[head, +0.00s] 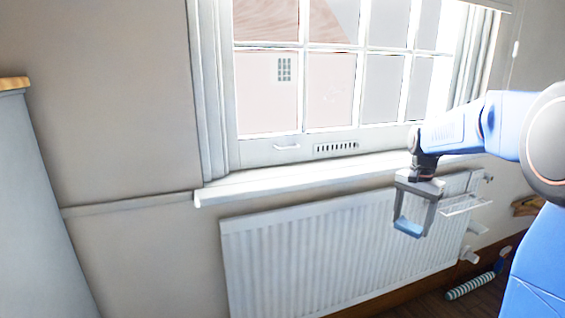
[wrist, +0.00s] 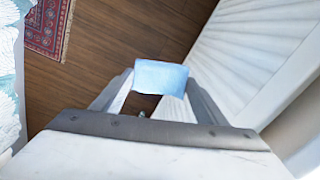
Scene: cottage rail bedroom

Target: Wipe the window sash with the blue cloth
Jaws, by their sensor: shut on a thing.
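The window sash (head: 268,152) is white with several panes and stands above a white sill in the head view. The blue cloth (head: 409,227) is a small light-blue piece between the fingertips of my gripper (head: 411,222). The cloth also shows in the wrist view (wrist: 161,76), spanning the two fingers. My gripper is shut on the cloth and points down in front of the radiator, below the sill and to the right of the sash's middle. The cloth is apart from the sash.
The white window sill (head: 290,182) juts out above a ribbed white radiator (head: 310,262). A clear rack or tray (head: 464,205) is beside the gripper. A striped roll (head: 470,286) lies on the wooden floor. A patterned red rug (wrist: 48,25) and a bed edge (wrist: 10,90) show in the wrist view.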

